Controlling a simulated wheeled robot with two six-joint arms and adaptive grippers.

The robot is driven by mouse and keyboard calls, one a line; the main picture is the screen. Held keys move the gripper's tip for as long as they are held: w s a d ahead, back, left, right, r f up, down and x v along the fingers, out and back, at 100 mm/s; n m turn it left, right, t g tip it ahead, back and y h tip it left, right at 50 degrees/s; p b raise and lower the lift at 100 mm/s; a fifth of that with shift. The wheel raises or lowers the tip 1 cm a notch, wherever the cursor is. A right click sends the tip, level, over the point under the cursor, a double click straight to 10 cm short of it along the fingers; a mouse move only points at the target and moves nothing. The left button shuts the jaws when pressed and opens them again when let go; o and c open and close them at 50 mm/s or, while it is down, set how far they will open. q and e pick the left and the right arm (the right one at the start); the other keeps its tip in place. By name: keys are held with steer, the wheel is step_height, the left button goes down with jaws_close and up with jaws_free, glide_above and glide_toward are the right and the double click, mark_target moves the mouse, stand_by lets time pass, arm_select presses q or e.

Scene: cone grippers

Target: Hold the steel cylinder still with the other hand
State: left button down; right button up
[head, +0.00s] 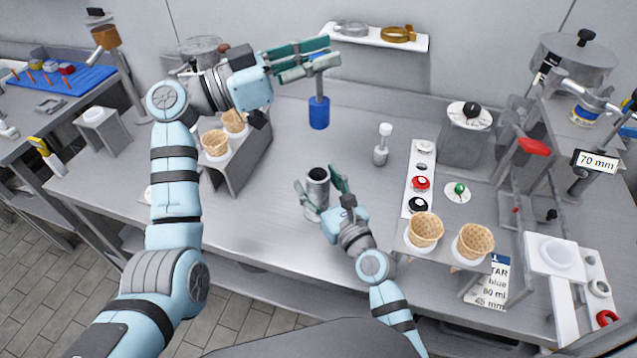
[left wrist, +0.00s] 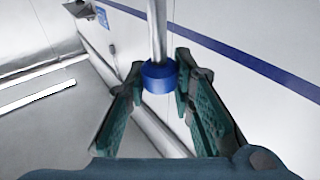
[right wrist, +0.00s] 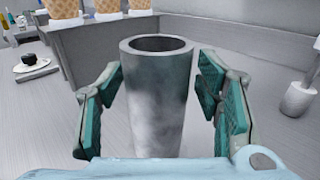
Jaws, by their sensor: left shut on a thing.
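The steel cylinder (head: 317,176) stands upright and open-topped on the steel counter. In the right wrist view the cylinder (right wrist: 157,100) stands between the fingers of my right gripper (right wrist: 160,85), one on each side. That gripper is open, with a narrow gap visible on the right side; it also shows in the head view (head: 322,188). My left gripper (head: 322,62) is shut on a rod tool (head: 318,85) with a blue lower end (head: 319,113), held upright above the counter behind the cylinder. The left wrist view shows the rod's blue collar (left wrist: 158,78) between the fingers.
A stand with waffle cones (head: 215,145) is at left, another cone stand (head: 425,230) at right. A white strip with coloured knobs (head: 421,160) and a small white-topped post (head: 381,150) stand right of the cylinder. A wall shelf (head: 375,38) is above. The counter around the cylinder is clear.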

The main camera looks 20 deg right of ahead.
arm_select(q)
steer(key=shift+s, duration=0.1)
arm_select(e)
steer(key=shift+s, duration=0.2)
stand_by(0.4)
steer(key=shift+v, duration=0.75)
steer(key=shift+w, duration=0.1)
steer(key=shift+x, duration=0.8)
jaws_close()
stand_by(0.7)
